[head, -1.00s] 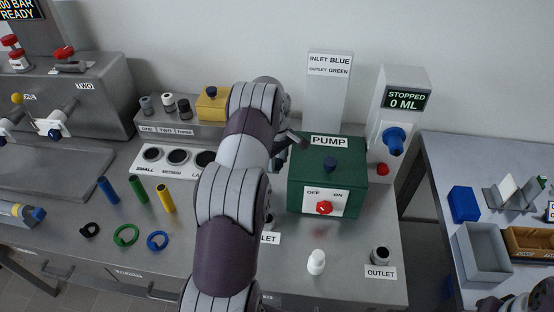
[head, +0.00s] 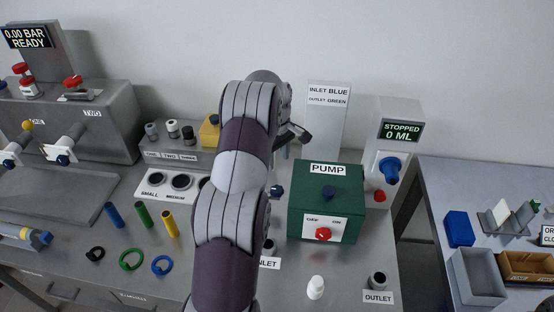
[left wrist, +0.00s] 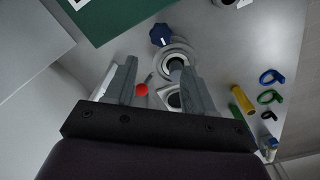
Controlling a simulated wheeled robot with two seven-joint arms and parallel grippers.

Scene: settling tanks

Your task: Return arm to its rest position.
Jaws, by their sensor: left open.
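My left arm (head: 229,210) rises through the middle of the head view and hides part of the bench. Its gripper (head: 296,136) is beyond the elbow, beside the upper left of the green pump box (head: 310,190), and appears small there. In the left wrist view my left gripper (left wrist: 158,88) is open, with nothing between its fingers that I can see as held. Below the fingers are a blue knob (left wrist: 162,35), a round grey socket and a small red ball (left wrist: 141,90). My right gripper is not in view.
The pump box has a red switch (head: 323,234). A white plug (head: 315,288) and the outlet socket (head: 378,280) stand in front. Blue, green and yellow tubes and coloured rings (head: 162,265) lie left. A side table (head: 440,190) with bins is right.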

